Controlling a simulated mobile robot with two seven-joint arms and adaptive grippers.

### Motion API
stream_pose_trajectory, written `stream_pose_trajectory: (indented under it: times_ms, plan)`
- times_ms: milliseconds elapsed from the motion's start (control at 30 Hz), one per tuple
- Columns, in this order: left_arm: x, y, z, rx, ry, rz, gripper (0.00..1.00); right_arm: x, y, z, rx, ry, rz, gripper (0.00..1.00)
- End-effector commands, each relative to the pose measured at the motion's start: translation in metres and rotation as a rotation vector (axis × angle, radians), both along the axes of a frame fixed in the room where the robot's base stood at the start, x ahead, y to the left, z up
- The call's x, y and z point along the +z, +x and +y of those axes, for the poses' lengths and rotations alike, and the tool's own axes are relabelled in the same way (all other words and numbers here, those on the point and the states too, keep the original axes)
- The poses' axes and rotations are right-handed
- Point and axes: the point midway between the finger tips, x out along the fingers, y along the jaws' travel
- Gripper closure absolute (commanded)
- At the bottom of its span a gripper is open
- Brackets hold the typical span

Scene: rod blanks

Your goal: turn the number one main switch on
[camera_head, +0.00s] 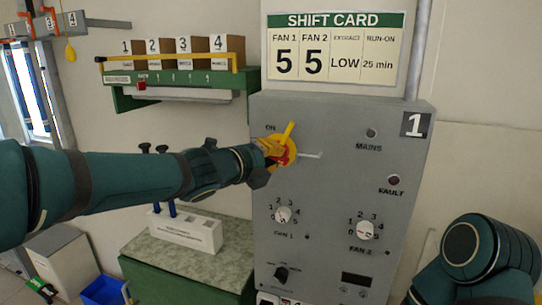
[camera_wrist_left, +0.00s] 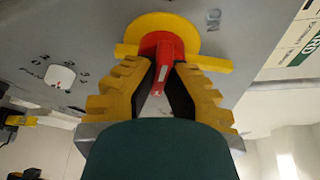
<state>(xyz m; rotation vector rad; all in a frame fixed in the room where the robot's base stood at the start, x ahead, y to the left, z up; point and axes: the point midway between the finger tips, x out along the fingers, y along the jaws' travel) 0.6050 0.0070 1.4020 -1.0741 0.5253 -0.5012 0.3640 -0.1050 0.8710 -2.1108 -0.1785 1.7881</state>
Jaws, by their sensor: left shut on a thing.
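The number one main switch (camera_head: 290,152) is a red handle on a yellow disc at the upper left of the grey panel (camera_head: 330,185). An "ON" label is printed above and left of it. My left gripper (camera_head: 272,152) reaches it from the left and covers much of the handle. In the left wrist view, the stepped yellow fingers of the gripper (camera_wrist_left: 164,72) are shut on the red handle (camera_wrist_left: 163,58), one on each side. The yellow disc (camera_wrist_left: 160,25) shows behind. I cannot tell the handle's exact angle. My right gripper is out of view.
The panel also has a MAINS lamp (camera_head: 371,133), a FAULT lamp (camera_head: 393,180) and two fan dials (camera_head: 284,214) (camera_head: 366,230). A green bench (camera_head: 190,255) with a white holder (camera_head: 185,230) stands below my left arm. A shelf with numbered boxes (camera_head: 185,50) hangs above.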

Motion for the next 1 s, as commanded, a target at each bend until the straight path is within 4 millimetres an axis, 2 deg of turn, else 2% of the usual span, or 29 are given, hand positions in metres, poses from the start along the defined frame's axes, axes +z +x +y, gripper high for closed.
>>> stream_pose_trajectory:
  times_ms: [367, 900, 933, 1000]
  plan:
    - [0.0031, 0.0000, -0.0007, 0.000, 0.161, -0.056, 1.00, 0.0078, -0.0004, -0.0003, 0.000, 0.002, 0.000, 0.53]
    - [0.0025, 0.0001, -0.0007, 0.000, 0.186, -0.064, 1.00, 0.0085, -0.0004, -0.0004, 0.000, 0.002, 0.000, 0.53]
    - [0.0024, 0.0000, -0.0008, 0.000, 0.186, -0.064, 0.77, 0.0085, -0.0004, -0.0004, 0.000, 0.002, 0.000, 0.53]
    - [0.0022, 0.0000, -0.0008, -0.001, 0.185, -0.063, 0.58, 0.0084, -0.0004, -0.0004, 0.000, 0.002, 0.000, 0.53]
